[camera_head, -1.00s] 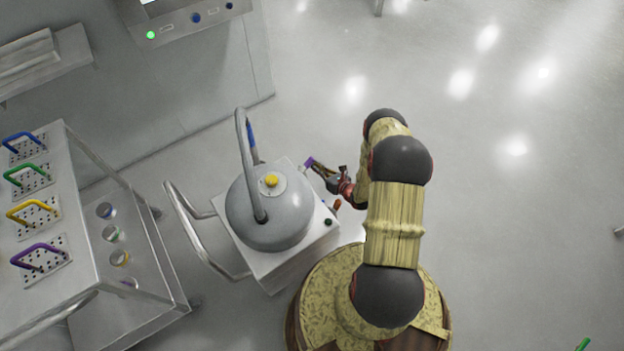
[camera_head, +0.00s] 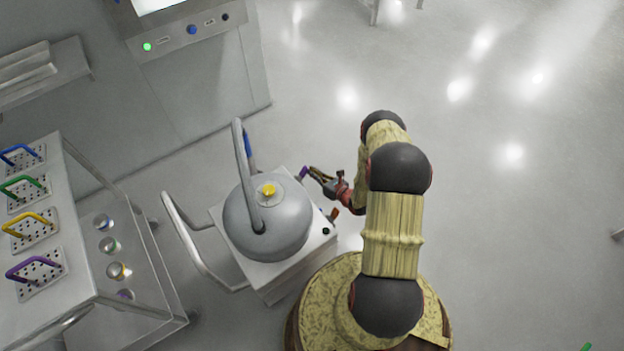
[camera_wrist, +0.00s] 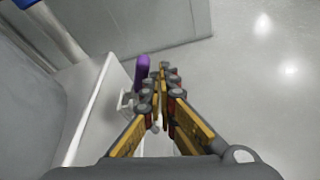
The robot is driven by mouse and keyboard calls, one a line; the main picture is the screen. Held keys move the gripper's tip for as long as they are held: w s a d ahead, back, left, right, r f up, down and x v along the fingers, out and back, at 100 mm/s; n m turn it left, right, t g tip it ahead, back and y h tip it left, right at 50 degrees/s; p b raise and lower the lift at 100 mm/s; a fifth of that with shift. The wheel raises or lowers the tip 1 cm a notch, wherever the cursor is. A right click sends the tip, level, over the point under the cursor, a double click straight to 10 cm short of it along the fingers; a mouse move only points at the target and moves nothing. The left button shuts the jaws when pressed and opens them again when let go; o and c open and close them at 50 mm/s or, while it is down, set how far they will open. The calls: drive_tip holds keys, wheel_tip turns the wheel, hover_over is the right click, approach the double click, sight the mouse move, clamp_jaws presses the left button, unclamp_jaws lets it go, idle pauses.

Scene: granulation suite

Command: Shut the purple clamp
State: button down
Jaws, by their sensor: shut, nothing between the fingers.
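The purple clamp (camera_head: 304,172) is a small purple lever at the right side of the white cart that carries a round grey vessel (camera_head: 266,220). In the wrist view its purple handle (camera_wrist: 142,68) stands up beside the cart's edge, just left of my fingertips. My gripper (camera_head: 314,172) is shut with nothing held, its tips close to the purple lever. In the wrist view the two fingers (camera_wrist: 167,75) are together, and I cannot tell whether they touch the lever.
The vessel has a yellow knob (camera_head: 267,190) and a tall curved pipe (camera_head: 246,170). A bent metal handle (camera_head: 190,240) juts from the cart's left. A steel rack (camera_head: 75,200) holds plates with coloured handles. A control panel (camera_head: 190,30) stands behind. The floor at right is open.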

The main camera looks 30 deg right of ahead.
wheel_tip(320, 180, up, 8)
drive_tip(key=shift+f, duration=0.2)
